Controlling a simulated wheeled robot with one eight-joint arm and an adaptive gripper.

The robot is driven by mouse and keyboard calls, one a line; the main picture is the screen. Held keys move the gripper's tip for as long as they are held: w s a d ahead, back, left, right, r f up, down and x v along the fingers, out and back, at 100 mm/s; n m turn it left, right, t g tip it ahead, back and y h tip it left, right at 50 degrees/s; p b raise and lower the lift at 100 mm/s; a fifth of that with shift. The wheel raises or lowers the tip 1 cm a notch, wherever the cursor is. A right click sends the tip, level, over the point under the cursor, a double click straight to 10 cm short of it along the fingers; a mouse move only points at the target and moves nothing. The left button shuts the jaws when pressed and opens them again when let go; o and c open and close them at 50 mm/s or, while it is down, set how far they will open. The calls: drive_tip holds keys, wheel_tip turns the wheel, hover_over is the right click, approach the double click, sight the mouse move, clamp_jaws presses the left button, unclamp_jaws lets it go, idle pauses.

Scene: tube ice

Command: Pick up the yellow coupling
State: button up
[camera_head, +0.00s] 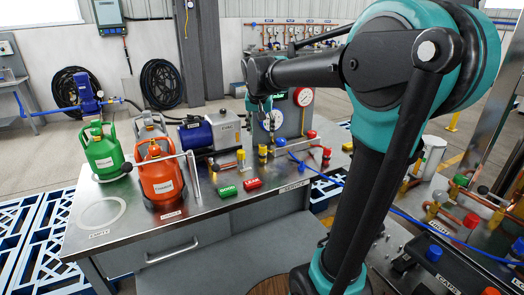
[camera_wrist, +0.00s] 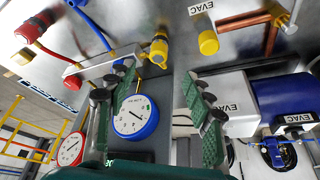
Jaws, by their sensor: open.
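Two yellow pieces are in the wrist view, and I cannot tell for certain which is the yellow coupling. One yellow fitting (camera_wrist: 158,50) sits at the end of a pale manifold bar, just beyond and between my fingertips; it also shows in the head view (camera_head: 263,151). The other, a plain yellow cylinder (camera_wrist: 208,42), stands apart on the metal bench, to the right; it also shows in the head view (camera_head: 241,156). My gripper (camera_wrist: 158,72) has its green-padded fingers spread, with nothing between them. In the head view my gripper (camera_head: 267,108) hangs above the bench.
A blue gauge (camera_wrist: 135,116) and a red gauge (camera_wrist: 70,150) stand close by my fingers. A vacuum pump (camera_head: 206,134) is to the left. Orange (camera_head: 161,178) and green (camera_head: 103,153) cylinders stand further left. Green and red blocks (camera_head: 252,184) lie at the front.

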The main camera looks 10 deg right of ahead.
sight(263, 146)
drive_tip(key=x, duration=0.7)
drive_tip(key=shift+w+f, duration=0.1)
drive_tip(key=shift+f, duration=0.1)
drive_tip(key=shift+x, duration=2.65)
drive_tip(key=shift+w+d, duration=0.15)
drive_tip(key=shift+r, duration=0.1)
clamp_jaws()
